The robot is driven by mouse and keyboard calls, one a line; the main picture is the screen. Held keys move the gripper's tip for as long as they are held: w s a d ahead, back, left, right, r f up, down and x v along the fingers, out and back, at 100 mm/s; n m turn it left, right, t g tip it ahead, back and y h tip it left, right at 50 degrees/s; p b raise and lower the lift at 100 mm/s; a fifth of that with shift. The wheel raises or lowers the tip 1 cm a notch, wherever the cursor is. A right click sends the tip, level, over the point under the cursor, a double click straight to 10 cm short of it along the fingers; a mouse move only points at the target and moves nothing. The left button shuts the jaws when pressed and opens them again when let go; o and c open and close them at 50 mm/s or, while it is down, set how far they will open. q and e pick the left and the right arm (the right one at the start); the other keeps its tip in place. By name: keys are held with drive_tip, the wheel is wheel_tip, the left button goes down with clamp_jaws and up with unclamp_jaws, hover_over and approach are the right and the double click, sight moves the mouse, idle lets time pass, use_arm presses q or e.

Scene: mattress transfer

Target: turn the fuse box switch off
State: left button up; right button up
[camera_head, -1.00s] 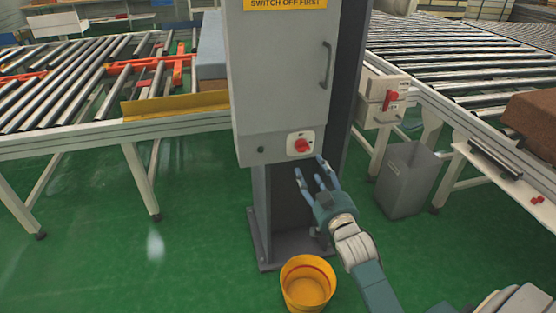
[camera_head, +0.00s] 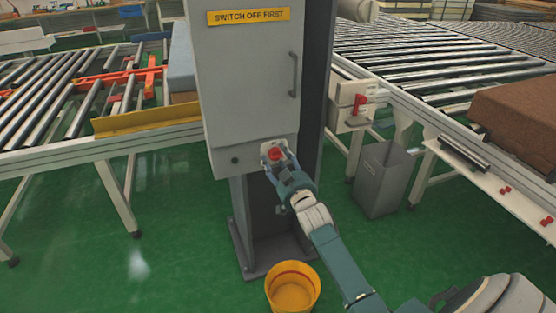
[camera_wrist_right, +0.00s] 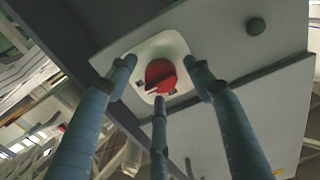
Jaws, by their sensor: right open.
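The grey fuse box (camera_head: 245,80) stands on a dark post, with a yellow "SWITCH OFF FIRST" label (camera_head: 248,16) near its top. Its red rotary switch (camera_head: 276,154) sits on a white plate at the lower right of the front. My right gripper (camera_head: 275,158) is at the switch, with its fingers spread around the knob. In the right wrist view the red switch (camera_wrist_right: 160,76) lies between the open fingers of the gripper (camera_wrist_right: 160,85). Whether a fingertip touches the knob I cannot tell. My left gripper is not in view.
A yellow bucket (camera_head: 292,287) stands on the green floor below. A grey bin (camera_head: 384,180) and a smaller box with a red switch (camera_head: 358,103) are to the right. Roller conveyors (camera_head: 430,55) flank the post. A brown block (camera_head: 520,115) lies far right.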

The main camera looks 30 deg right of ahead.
drive_tip(key=shift+c, duration=0.5)
drive_tip(key=c, duration=1)
drive_tip(key=shift+f, duration=0.1)
